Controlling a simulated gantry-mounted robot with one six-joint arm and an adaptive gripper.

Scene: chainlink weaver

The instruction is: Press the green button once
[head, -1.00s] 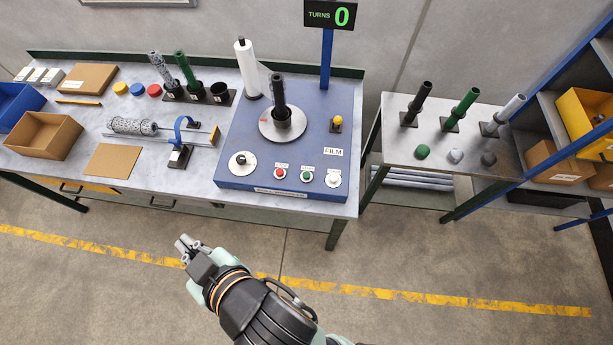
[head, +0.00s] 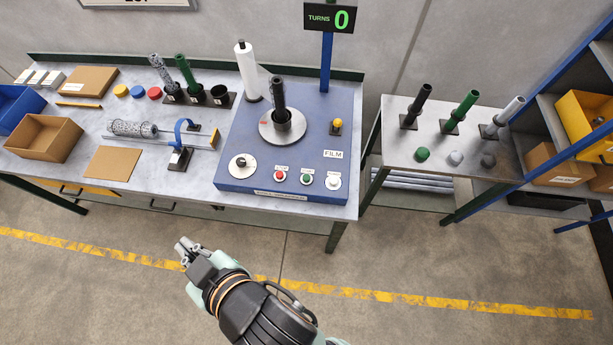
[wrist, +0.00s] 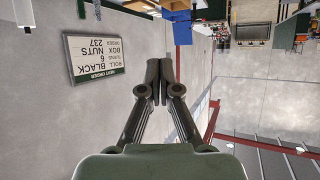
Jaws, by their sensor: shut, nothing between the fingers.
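The green button (head: 306,178) sits on the front of the blue machine (head: 235,183), between a red button (head: 280,175) on its left and a white button (head: 333,181) on its right. My gripper (head: 183,247) is shut and empty. In the head view it shows in front of the bench, below and left of the buttons, well apart from them. The wrist view shows its two fingers (wrist: 160,92) together, with nothing between them. The green button is not visible in the wrist view.
The machine carries a turntable (head: 268,133) with a dark roll, a dial (head: 242,166) and a yellow-topped control (head: 337,125). A sign (head: 343,18) reads TURNS 0. Open floor surrounds my gripper.

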